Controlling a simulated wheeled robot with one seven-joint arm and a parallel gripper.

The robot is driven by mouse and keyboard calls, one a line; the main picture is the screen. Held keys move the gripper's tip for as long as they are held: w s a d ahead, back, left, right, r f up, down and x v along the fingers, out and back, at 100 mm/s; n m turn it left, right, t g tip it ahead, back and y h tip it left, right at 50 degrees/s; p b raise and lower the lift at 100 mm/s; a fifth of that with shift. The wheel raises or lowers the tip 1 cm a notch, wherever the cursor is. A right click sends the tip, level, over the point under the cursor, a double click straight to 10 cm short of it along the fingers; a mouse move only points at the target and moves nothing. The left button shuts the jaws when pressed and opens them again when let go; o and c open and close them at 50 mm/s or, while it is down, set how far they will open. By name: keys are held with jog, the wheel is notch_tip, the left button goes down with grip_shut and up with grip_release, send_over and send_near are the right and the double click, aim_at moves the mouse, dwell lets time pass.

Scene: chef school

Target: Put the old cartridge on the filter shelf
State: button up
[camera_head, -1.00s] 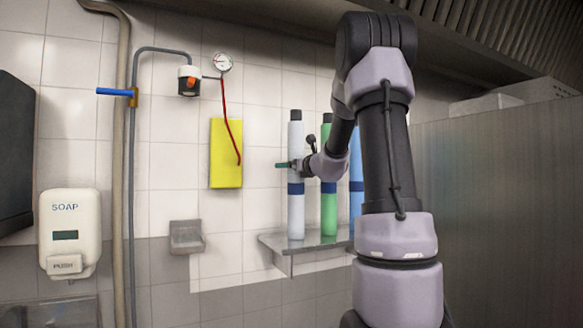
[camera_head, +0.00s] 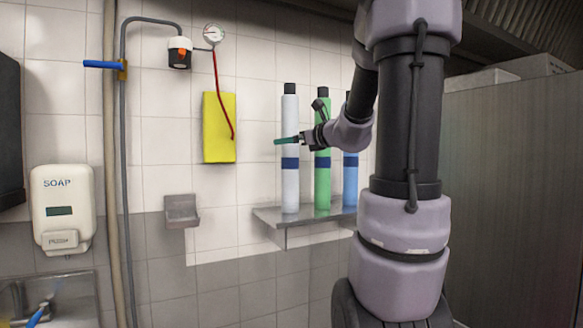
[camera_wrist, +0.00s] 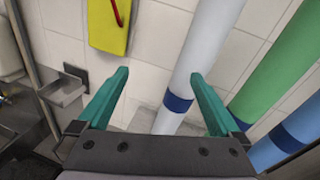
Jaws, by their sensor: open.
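Three tall cartridges stand upright side by side on the filter shelf (camera_head: 268,216): a white one with a blue band (camera_head: 290,190), a green one (camera_head: 323,190) and a blue one (camera_head: 350,185). I cannot tell from any marking which is the old one. My gripper (camera_head: 285,141) is open at the white cartridge, above its blue band, its green fingers pointing left. In the wrist view, the white cartridge (camera_wrist: 205,45) shows in the gap between the fingertips, nearer the right finger. Whether it lies between the fingers or just beyond them is unclear. Nothing is gripped.
A yellow panel (camera_head: 213,135) with a red hose hangs left of the cartridges. A small metal dish (camera_head: 182,212), a soap dispenser (camera_head: 63,210) and pipes are further left. A metal partition (camera_head: 510,200) stands at right. The wall between panel and cartridges is clear.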

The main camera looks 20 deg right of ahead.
jog(key=s+a+f+n+g+y, duration=0.2)
jog(key=s+a+f+n+g, duration=0.15)
jog(key=s+a+n, duration=0.4)
jog(key=s+a+f+n+g+y, duration=0.1)
jog(key=s+a+f+n+g, duration=0.25)
jog(key=s+a+n, duration=0.45)
jog(key=s+d+f+n+g+h, duration=0.2)
jog(key=s+f+n+h, duration=0.3)
jog(key=s+n, duration=0.4)
jog(key=n, duration=0.2)
jog(key=shift+n, duration=0.35)
